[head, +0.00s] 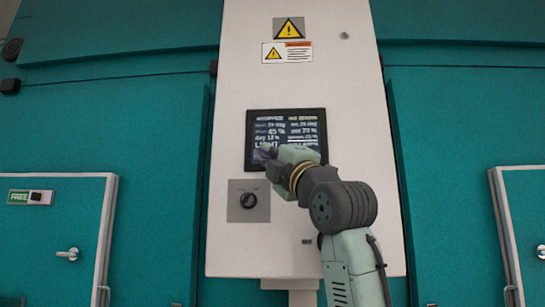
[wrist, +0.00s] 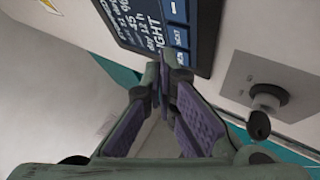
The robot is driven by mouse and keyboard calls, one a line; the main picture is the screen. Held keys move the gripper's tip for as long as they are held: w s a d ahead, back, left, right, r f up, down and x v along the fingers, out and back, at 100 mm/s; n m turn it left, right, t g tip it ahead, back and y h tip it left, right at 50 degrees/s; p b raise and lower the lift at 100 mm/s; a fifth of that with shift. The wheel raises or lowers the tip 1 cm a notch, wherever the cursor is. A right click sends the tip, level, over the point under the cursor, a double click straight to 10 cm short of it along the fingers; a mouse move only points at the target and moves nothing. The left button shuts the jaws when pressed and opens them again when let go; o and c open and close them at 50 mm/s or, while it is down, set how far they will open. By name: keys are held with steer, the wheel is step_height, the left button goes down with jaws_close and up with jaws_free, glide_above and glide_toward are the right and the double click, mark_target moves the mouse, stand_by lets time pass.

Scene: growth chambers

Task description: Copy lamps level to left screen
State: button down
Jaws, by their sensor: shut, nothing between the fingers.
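A dark control screen (head: 287,126) is set in the white panel, with two columns of white text. The left column shows lines that seem to read a day line, 45 % and "LIGHT"; the right column shows 70 %, and the rest is too small to read surely. The screen (wrist: 150,28) also shows rotated in the wrist view, with "LIGHT" and blue buttons (wrist: 179,38) along one edge. My gripper (head: 268,152) is in front of the screen's lower left part and hides some of it. In the wrist view its fingers (wrist: 165,70) are together and empty, close to the screen's edge.
A grey plate with a black rotary knob (head: 249,200) is below the screen; a key-like part hangs at the knob (wrist: 267,98). Warning signs (head: 288,40) are above. Teal chambers with white-framed doors flank the panel; the left one has a "FREE" label (head: 19,197).

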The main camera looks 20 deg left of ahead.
steer(key=shift+s+d+b, duration=0.2)
steer(key=shift+s+d, duration=0.05)
steer(key=shift+s, duration=0.55)
steer(key=shift+s+d+b, duration=0.2)
steer(key=shift+s, duration=0.55)
steer(key=shift+s+d+b, duration=0.2)
steer(key=shift+s+d, duration=0.05)
steer(key=shift+s, duration=0.55)
